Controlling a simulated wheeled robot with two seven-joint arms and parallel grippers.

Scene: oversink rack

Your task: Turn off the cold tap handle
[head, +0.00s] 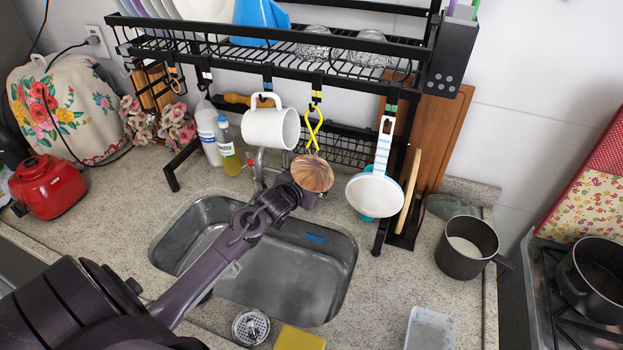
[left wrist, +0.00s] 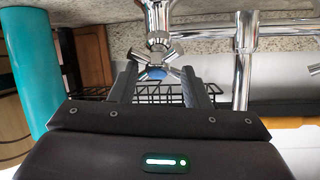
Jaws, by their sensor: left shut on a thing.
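The chrome tap (head: 261,163) stands at the back edge of the sink, with a red-marked handle (head: 250,162) on its left. In the left wrist view, the cold tap handle (left wrist: 157,56) is a chrome cross-shaped knob with a blue cap (left wrist: 154,74). My left gripper (left wrist: 157,82) has one finger on each side of this handle and is shut on it. My right gripper is not in view.
A black rack (head: 285,65) stands over the sink (head: 335,285). Bottles (head: 227,146) stand left of the tap. A grey pot (head: 466,247) is at right.

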